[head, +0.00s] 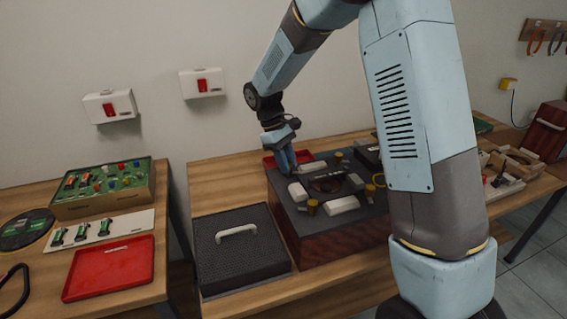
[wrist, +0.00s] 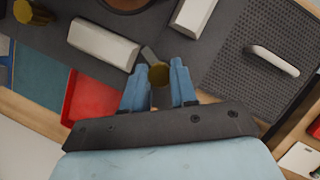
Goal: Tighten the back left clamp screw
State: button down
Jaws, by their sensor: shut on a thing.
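A dark red box with a grey top (head: 345,232) stands on the bench in the head view, with brass clamp screws and white blocks around a round part on it. My gripper (head: 287,165) points down at the back left corner of this top. In the wrist view my gripper (wrist: 160,85) is shut on the brass head of the back left clamp screw (wrist: 160,74), which sits between the two blue fingertips. A small grey bar (wrist: 149,55) shows just beyond it. In the head view the fingers hide this screw.
Other brass screws stand at the front left (head: 312,206) and back right (head: 338,156). White blocks (wrist: 103,44) lie close to my fingers.

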jog(key=m+g+y, duration=0.1)
jog(key=m, duration=0.3)
jog(key=shift+s+d, duration=0.1)
jog(key=shift+m+g+y, duration=0.3)
jog(key=shift+m+y, duration=0.4)
jog(key=shift+m, duration=0.8)
jog(key=c, duration=0.9)
grip_release()
jog(key=shift+w+r, duration=0.15)
jog(key=shift+w, duration=0.05)
